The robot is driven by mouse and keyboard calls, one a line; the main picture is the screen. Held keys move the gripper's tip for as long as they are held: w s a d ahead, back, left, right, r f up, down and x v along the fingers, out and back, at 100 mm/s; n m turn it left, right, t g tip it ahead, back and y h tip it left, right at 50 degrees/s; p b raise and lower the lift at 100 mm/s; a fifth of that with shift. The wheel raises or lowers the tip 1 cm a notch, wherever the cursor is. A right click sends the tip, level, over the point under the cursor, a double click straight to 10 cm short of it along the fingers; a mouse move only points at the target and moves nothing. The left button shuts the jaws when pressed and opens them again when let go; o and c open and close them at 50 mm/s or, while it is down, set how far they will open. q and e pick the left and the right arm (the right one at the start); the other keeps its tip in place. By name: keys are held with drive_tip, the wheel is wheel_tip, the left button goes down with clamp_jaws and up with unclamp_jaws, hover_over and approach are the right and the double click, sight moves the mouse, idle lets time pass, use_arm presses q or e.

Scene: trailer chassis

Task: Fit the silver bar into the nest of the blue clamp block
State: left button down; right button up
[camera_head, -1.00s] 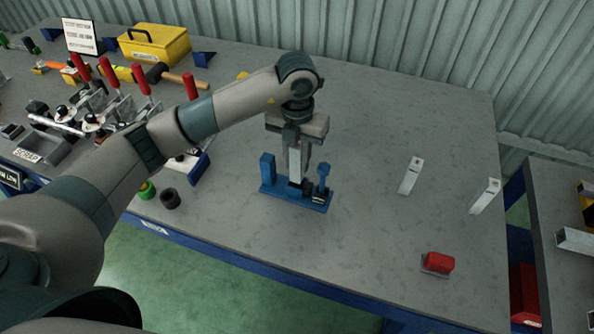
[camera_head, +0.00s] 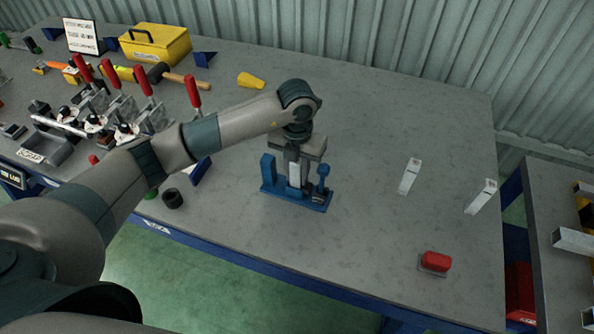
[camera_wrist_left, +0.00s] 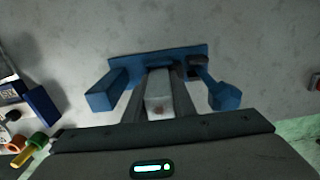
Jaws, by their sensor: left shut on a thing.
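The silver bar (camera_head: 294,175) stands upright between the fingers of my left gripper (camera_head: 294,172), which is shut on it. The bar's end shows in the left wrist view (camera_wrist_left: 159,100), between the two fingers. The blue clamp block (camera_head: 268,172) is on the table below, with a tall post on the left and a clamp lever on the right. The bar is between these two, low over the base. The fingers and bar hide the nest, so I cannot tell whether the bar is fully seated. My right gripper is not in view.
Red-handled clamps (camera_head: 145,84) and a yellow toolbox (camera_head: 155,43) are on the left. The table between is clear.

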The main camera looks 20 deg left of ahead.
use_arm(q)
drive_tip(key=shift+f, duration=0.15)
drive_tip(key=c, duration=1.5)
unclamp_jaws()
